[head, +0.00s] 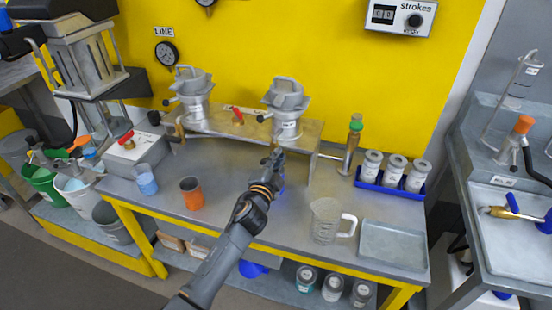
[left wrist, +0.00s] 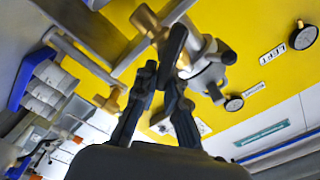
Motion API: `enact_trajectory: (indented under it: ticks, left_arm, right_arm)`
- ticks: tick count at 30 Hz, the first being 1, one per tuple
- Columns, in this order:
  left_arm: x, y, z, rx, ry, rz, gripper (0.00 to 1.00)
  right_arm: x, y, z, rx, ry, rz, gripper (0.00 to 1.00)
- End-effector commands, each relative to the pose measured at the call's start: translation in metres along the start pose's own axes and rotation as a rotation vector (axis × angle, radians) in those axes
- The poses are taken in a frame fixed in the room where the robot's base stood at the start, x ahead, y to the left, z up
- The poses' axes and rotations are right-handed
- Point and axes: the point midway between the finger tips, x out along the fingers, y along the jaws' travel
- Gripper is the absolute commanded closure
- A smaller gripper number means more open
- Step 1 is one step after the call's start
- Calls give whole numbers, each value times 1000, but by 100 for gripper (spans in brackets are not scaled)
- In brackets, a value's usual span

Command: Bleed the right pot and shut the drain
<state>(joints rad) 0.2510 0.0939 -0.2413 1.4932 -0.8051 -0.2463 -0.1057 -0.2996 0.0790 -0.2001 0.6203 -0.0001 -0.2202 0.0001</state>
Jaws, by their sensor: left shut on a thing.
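The right pot (head: 287,122) is a grey metal vessel with a clamped lid, standing upright in the bench rack. It also shows tilted in the left wrist view (left wrist: 208,68). My left gripper (head: 277,153) is just below and in front of it. In the left wrist view its dark fingers (left wrist: 168,68) are close together at the brass drain fitting (left wrist: 148,22) under the pot. The gripper is shut on the drain's handle, which the fingers mostly hide. I cannot tell how far the drain is turned. My right gripper is not in view.
The left pot (head: 194,92) shares the rack (head: 225,122). An orange cup (head: 192,194), a blue beaker (head: 145,180), a clear jug (head: 325,222) and a metal tray (head: 393,246) stand on the bench. A blue rack (head: 390,184) holds lidded jars. The bench front between cup and jug is partly clear.

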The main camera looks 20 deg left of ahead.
Motion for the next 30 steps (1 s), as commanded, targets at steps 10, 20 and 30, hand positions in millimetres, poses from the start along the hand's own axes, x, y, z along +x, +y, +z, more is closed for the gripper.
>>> enact_trajectory:
  ticks: [10,20,30]
  left_arm:
    - [0,10,2,303,0,1,100]
    - [0,14,4,482,0,2,100]
    - [0,16,4,541,0,2,100]
  right_arm:
    - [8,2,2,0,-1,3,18]
    - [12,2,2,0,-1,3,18]
    - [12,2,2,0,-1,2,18]
